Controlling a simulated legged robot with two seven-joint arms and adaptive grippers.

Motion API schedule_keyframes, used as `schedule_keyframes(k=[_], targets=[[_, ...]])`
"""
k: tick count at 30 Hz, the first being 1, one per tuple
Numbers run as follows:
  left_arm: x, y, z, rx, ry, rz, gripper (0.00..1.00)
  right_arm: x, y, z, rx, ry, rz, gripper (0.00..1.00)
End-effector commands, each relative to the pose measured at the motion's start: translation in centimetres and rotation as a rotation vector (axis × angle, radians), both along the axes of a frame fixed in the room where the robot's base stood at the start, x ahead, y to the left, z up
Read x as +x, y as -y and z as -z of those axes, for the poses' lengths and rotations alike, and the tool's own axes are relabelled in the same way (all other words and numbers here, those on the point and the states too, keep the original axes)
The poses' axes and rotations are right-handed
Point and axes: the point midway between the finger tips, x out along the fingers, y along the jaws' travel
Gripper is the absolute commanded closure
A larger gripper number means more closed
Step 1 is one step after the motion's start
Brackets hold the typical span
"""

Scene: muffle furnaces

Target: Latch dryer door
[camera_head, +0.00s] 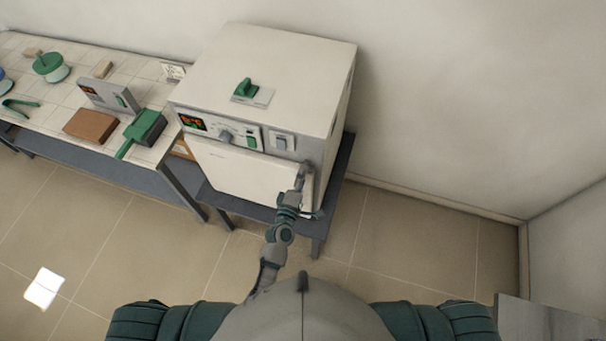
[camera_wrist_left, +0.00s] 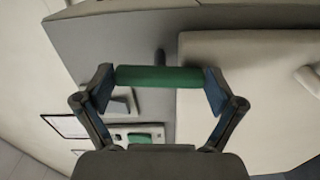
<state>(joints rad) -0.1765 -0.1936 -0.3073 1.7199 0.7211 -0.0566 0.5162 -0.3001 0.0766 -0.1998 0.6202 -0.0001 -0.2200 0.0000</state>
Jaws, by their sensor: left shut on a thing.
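The dryer (camera_head: 275,70) is a large cream box on a dark stand. Its pale door (camera_head: 235,168) is on the front, below the control strip, and looks closed or nearly so; I cannot tell whether it is flush. The door panel also shows at right in the left wrist view (camera_wrist_left: 245,110). My left gripper (camera_head: 304,172) is at the right edge of the door. In the left wrist view my left gripper (camera_wrist_left: 160,80) has its two fingers on the ends of a green latch handle (camera_wrist_left: 160,76). In the head view my gripper hides the handle. My right gripper is out of view.
A tiled bench (camera_head: 60,115) on the left holds a brown block (camera_head: 91,125), a green-handled tool (camera_head: 145,130) and other small items. A green clip-like object (camera_head: 246,89) sits on top of the dryer.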

Motion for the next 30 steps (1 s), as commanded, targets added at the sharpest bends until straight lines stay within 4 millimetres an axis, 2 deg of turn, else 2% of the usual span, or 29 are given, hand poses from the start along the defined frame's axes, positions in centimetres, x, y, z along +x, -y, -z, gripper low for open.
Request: schedule_keyframes(k=[9, 24, 25, 30], targets=[[-0.02, -0.25, 0.27, -0.094, -0.034, -0.003, 0.41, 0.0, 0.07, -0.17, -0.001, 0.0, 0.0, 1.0], [-0.07, -0.31, 0.43, -0.109, -0.043, -0.004, 0.41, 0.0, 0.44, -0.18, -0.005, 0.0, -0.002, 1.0], [-0.08, -0.32, 0.44, -0.109, -0.043, -0.004, 0.0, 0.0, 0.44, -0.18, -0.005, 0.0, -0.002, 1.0], [-0.08, -0.25, 0.4, -0.108, -0.042, -0.003, 0.0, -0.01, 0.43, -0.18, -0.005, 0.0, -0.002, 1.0]])
